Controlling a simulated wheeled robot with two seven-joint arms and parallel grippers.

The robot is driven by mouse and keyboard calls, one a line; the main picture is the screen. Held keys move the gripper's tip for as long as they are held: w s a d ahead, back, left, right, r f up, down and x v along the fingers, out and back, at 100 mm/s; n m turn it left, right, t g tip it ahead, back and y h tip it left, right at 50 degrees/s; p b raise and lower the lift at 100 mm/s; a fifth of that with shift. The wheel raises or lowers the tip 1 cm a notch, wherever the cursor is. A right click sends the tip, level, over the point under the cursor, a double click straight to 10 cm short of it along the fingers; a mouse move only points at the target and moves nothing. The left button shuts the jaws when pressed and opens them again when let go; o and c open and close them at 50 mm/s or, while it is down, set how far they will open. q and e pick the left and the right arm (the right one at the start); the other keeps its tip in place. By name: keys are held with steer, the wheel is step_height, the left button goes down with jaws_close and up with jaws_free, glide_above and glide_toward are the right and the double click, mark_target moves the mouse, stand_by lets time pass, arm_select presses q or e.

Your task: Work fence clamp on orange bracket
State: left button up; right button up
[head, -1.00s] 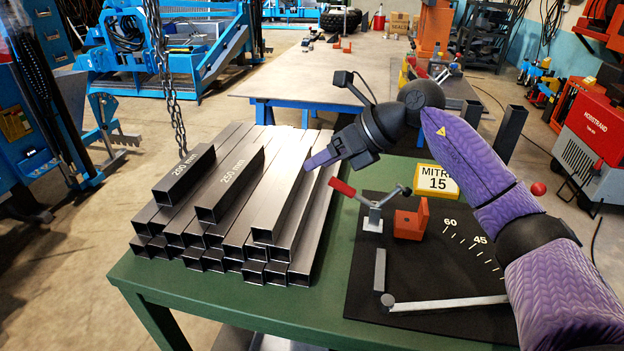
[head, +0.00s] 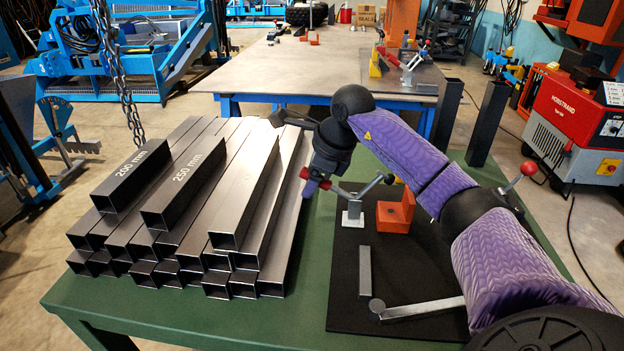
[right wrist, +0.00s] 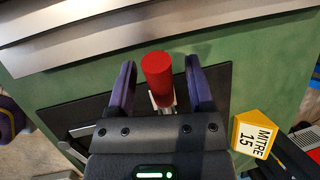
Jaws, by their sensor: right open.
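The fence clamp (head: 352,212) stands on the black plate beside the orange bracket (head: 393,216). Its grey lever leans left and ends in a red handle (head: 325,185). My right gripper (head: 309,187) hangs over the left side of the clamp, at the red handle. In the right wrist view the red handle (right wrist: 157,78) lies between the two purple fingers (right wrist: 160,64), which are open with a gap on each side. The fingers partly hide the handle in the head view. My left gripper is not in view.
Stacked steel tubes (head: 232,215) lie close to the left of my gripper, on the green table (head: 270,318). A grey bar (head: 420,307) crosses the black plate's front.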

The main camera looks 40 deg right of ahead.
jaws_close()
stand_by(1.4)
